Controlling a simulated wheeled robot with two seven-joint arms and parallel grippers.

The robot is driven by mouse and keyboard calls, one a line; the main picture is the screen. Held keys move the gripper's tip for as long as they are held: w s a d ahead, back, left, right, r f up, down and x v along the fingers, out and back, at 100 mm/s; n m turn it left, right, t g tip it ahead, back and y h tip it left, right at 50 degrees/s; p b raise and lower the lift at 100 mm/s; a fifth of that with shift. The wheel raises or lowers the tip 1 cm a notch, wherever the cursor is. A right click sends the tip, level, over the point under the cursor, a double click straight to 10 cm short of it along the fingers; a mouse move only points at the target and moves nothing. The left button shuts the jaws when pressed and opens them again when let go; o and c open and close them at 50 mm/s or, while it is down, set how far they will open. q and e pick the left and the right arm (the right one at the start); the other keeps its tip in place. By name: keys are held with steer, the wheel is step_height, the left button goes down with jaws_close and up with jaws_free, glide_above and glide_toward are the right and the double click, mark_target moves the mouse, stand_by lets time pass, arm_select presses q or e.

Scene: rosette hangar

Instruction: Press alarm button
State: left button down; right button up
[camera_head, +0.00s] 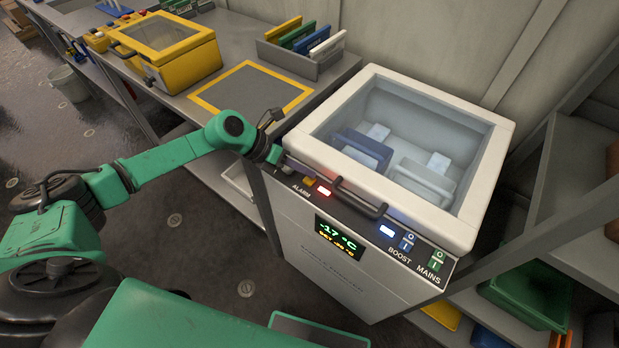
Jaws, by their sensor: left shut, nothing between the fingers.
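The white chest freezer (340,266) stands at the centre right with a control strip along its front top edge. At the strip's left end, above the word ALARM, is a small orange-yellow button (309,181). My left gripper (282,160) is shut and empty at the freezer's front left corner, just up and left of the button. I cannot tell whether it touches the freezer; its fingertips are small and partly unclear. My right gripper is not in view.
A dark handle bar (345,197) runs along the freezer's front edge, right of the button. BOOST (406,242) and MAINS (436,260) switches are farther right. A grey bench (190,100) with a yellow case (165,50) is at the left. Shelves (585,225) stand at the right.

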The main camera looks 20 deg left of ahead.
mark_target(305, 180)
arm_select(q)
steer(key=shift+f, duration=0.1)
stand_by(0.5)
steer(key=shift+f+b, duration=0.3)
steer(key=shift+b, duration=0.05)
steer(key=shift+f+b, duration=0.45)
steer(key=shift+f, duration=0.1)
stand_by(1.1)
steer(key=shift+r+p, duration=0.7)
steer(key=shift+r, duration=0.25)
step_height(305, 180, up, 5)
steer(key=p, duration=0.4)
steer(key=shift+r, duration=0.1)
